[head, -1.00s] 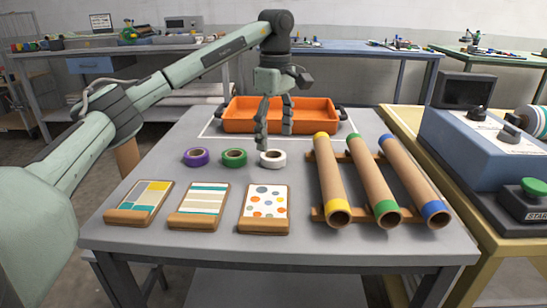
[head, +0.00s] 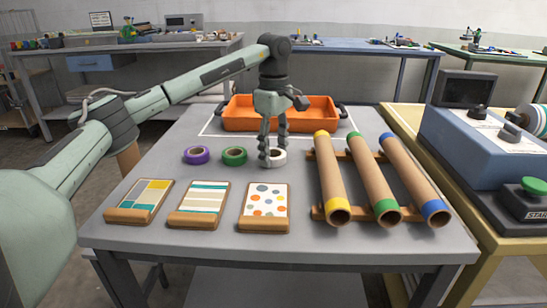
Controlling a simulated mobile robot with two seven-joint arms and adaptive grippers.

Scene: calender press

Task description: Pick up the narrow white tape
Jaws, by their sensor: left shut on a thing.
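The white tape roll (head: 279,158) lies on the grey table, the rightmost of three rolls in a row. My left gripper (head: 272,160) points straight down at it and is shut on it, with its fingers covering the roll's left part. The roll appears to be still at table height. The green tape (head: 235,156) and the purple tape (head: 197,155) lie to the left of it, apart from the gripper. My right gripper is out of view.
An orange tray (head: 305,114) stands behind the tapes. Three cardboard tubes with coloured ends (head: 385,206) lie on a wooden rack to the right. Three pattern boards (head: 198,217) lie in front. A blue machine (head: 470,150) stands on the yellow table at right.

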